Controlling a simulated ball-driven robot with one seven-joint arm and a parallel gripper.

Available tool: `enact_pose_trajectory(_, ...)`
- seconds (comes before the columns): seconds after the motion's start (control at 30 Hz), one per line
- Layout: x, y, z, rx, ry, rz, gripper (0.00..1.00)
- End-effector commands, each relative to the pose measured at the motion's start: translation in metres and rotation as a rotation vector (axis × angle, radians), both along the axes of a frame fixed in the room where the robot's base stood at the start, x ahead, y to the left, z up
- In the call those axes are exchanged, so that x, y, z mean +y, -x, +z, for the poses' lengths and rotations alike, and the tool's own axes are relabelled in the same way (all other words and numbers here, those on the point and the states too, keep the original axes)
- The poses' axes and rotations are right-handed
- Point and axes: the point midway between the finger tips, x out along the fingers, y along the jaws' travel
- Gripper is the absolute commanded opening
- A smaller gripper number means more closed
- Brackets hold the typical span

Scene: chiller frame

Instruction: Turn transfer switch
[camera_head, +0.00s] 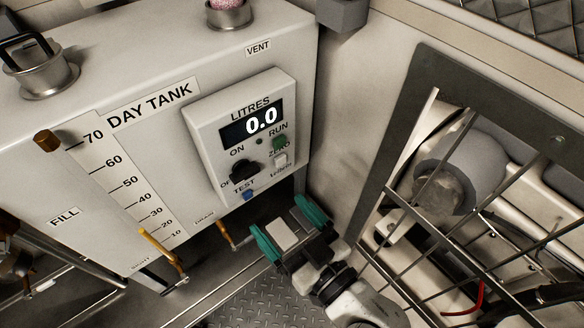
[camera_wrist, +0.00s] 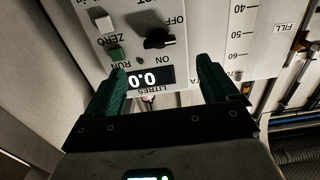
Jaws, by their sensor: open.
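The black rotary switch (camera_head: 243,171) with ON and OFF labels sits on the white LITRES control box (camera_head: 205,120) on the front of the day tank. The knob covers part of the OFF label; I cannot clearly tell where it points. My gripper (camera_head: 288,228) is open and empty, below and to the right of the box, apart from the switch. In the wrist view the picture is upside down, and the switch (camera_wrist: 158,38) lies beyond and between my spread green fingers (camera_wrist: 163,78).
The box has a display (camera_head: 252,124) reading 0.0, a green RUN button (camera_head: 279,142), a white ZERO button (camera_head: 280,160) and a blue TEST button (camera_head: 248,195). The drain lever (camera_head: 226,234) hangs left of my gripper. A barred grille (camera_head: 450,200) stands at right.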

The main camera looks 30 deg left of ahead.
Motion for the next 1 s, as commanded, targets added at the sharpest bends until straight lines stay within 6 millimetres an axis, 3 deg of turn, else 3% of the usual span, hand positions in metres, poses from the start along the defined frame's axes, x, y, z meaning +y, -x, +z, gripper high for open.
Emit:
enact_pose_trajectory(0.17, 0.014, -0.004, 0.004, -0.004, -0.008, 0.003, 0.87)
enact_pose_trajectory(0.6, 0.083, -0.033, 0.003, -0.002, -0.006, 0.003, 0.87)
enact_pose_trajectory(0.8, 0.098, -0.039, 0.002, -0.003, -0.004, 0.002, 0.87)
enact_pose_trajectory(1.0, 0.101, -0.041, 0.001, -0.003, -0.005, 0.001, 0.87)
